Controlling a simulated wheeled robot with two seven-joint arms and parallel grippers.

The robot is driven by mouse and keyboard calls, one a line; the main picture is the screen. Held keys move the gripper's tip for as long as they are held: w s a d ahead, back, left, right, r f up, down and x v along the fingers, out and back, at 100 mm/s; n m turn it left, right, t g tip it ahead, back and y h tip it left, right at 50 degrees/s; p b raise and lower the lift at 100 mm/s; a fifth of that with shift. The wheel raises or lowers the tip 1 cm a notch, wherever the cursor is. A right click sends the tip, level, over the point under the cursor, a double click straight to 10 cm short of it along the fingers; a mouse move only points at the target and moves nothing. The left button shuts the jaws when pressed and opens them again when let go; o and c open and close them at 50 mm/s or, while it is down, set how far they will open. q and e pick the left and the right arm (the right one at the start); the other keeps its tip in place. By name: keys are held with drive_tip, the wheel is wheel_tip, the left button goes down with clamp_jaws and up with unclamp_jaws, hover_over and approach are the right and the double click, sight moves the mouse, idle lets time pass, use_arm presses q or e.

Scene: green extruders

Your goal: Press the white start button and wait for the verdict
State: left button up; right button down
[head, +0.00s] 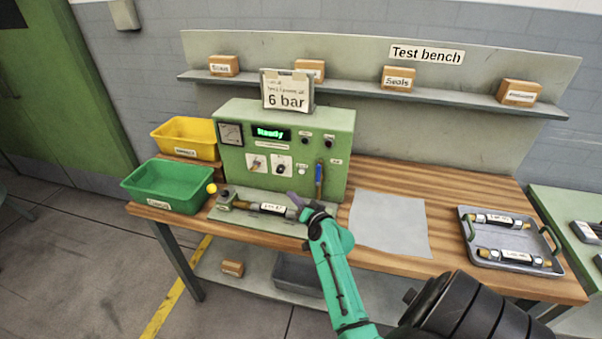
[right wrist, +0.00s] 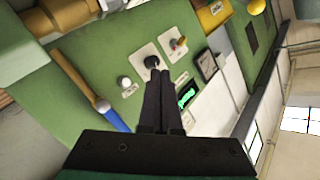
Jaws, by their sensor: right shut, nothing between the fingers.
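The green test machine (head: 338,130) stands on the bench with its display (head: 270,133) lit green and reading "Ready". The white start button (head: 302,171) is low on its front panel, left of a blue-handled lever (head: 319,180). My right gripper (head: 296,201) is shut and empty, in front of the panel and below the button in the head view. In the right wrist view its closed fingertips (right wrist: 163,80) point at the panel near a black knob (right wrist: 152,62); the white button (right wrist: 124,82) is left of them, apparently untouched. My left gripper is out of view.
A labelled cylinder (head: 270,208) lies in the fixture before the machine. A green bin (head: 165,187) and a yellow bin (head: 186,138) stand at left. A grey mat (head: 390,222) and a tray (head: 487,262) with two cylinders are at right.

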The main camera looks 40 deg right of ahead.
sight(302, 172)
drive_tip(key=w+d+b, duration=0.1)
drive_tip(key=d, duration=0.1)
drive_tip(key=w+d+b, duration=0.4)
drive_tip(key=d, duration=0.1)
drive_tip(key=shift+d, duration=0.1)
idle(0.4)
idle(1.6)
drive_tip(key=shift+w+d+b, duration=0.25)
drive_tip(key=shift+d+b, duration=0.05)
drive_tip(key=shift+d, duration=0.05)
